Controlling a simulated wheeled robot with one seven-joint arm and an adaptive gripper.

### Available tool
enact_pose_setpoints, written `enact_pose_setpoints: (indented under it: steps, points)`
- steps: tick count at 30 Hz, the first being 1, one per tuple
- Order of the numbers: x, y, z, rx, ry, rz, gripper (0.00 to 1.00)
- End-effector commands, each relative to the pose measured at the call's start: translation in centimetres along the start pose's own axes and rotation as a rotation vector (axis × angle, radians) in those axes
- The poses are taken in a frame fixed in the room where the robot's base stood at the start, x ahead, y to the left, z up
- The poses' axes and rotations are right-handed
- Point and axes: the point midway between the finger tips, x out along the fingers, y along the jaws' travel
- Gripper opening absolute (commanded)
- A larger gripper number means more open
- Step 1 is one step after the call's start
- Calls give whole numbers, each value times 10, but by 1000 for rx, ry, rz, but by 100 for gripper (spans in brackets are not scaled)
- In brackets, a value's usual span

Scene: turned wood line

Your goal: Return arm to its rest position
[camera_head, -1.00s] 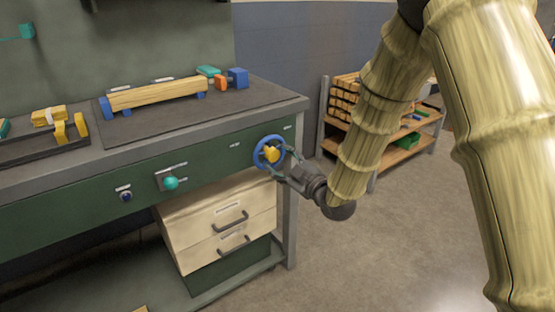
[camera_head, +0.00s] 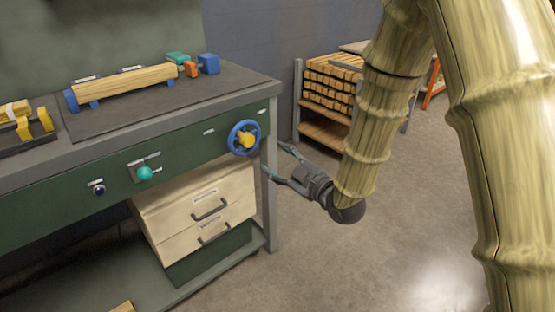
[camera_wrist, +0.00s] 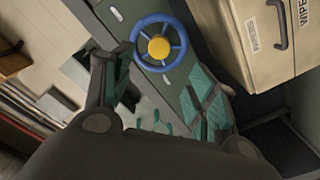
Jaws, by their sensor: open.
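My gripper (camera_head: 276,163) is open and empty in the head view, just right of the workbench's front corner. Its two fingers are spread and point left toward the bench. The blue handwheel (camera_head: 233,145) with a yellow hub (camera_head: 247,139) is on the green bench front, up and left of the fingertips, with a gap between. In the wrist view my gripper (camera_wrist: 165,75) has its fingers apart, and the handwheel (camera_wrist: 182,43) shows beyond them. My arm rises from the gripper to the upper right of the head view.
The workbench (camera_head: 200,100) carries a wooden piece (camera_head: 125,86) between blue supports. A teal knob (camera_head: 145,173) sits on its front, above a drawer unit (camera_head: 165,235). A shelf of wood blocks (camera_head: 327,135) stands behind my gripper. The floor (camera_head: 400,250) in front is clear.

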Motion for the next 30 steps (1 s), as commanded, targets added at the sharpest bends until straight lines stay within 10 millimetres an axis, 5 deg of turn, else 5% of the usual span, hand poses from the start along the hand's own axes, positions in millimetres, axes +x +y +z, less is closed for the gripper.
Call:
enact_pose_setpoints:
  steps: [5,14,21,30]
  points:
    - [-6,-13,20,42,-54,-12,58]
    - [-66,-102,135,318,-413,-78,58]
    - [-146,-185,212,553,-743,-106,58]
    - [-276,-285,267,819,-1173,-98,58]
